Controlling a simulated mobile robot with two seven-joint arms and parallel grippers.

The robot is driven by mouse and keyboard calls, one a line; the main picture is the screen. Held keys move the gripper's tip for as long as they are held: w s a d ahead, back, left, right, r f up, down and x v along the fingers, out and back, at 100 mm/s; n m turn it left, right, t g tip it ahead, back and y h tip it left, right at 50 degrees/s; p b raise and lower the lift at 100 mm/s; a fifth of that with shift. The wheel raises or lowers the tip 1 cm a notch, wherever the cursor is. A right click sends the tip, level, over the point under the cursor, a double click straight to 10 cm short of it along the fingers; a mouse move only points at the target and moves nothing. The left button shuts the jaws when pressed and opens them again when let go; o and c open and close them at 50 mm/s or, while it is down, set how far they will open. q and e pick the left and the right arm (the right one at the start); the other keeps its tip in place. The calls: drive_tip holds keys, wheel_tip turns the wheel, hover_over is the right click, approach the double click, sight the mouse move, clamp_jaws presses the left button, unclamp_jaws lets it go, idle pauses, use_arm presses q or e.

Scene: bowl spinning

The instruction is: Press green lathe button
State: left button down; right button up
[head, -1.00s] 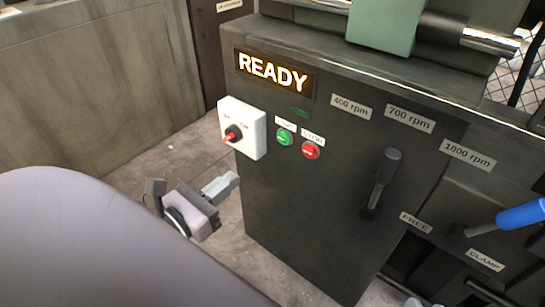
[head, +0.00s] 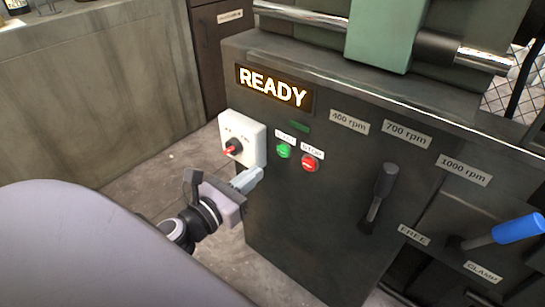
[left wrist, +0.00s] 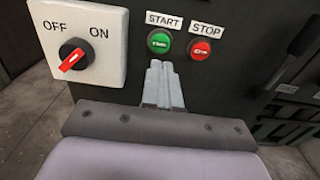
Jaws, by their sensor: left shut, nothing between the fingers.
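The green START button (head: 284,151) is on the dark front panel of the lathe (head: 330,190), left of the red STOP button (head: 310,163). My left gripper (head: 258,172) is shut and empty, just below and to the left of the green button in the head view. In the left wrist view the shut fingertips (left wrist: 158,64) point at the panel just below the green button (left wrist: 160,41), and the button is fully visible. I cannot tell whether the fingertips touch the panel. The right gripper is not in view.
A white switch box (head: 243,138) with a red-marked OFF/ON knob (left wrist: 73,55) is left of the buttons. A lit READY sign (head: 272,86) is above. A dark lever (head: 378,195) and a blue-handled lever (head: 515,228) stick out at the right.

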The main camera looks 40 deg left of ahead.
sight(280, 150)
use_arm(q)
drive_tip(key=w, duration=0.5)
drive_tip(key=shift+w+d, duration=0.15)
drive_tip(key=shift+d, duration=0.05)
drive_tip(key=shift+w, duration=0.9)
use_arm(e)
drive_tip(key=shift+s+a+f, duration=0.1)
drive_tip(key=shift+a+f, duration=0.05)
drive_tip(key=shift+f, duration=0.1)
use_arm(q)
drive_tip(key=shift+w, duration=0.1)
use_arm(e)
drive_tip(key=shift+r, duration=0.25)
use_arm(q)
drive_tip(key=shift+w+r, duration=0.2)
drive_tip(key=shift+w, duration=0.35)
drive_tip(key=shift+r, duration=0.1)
drive_tip(key=shift+w, duration=0.1)
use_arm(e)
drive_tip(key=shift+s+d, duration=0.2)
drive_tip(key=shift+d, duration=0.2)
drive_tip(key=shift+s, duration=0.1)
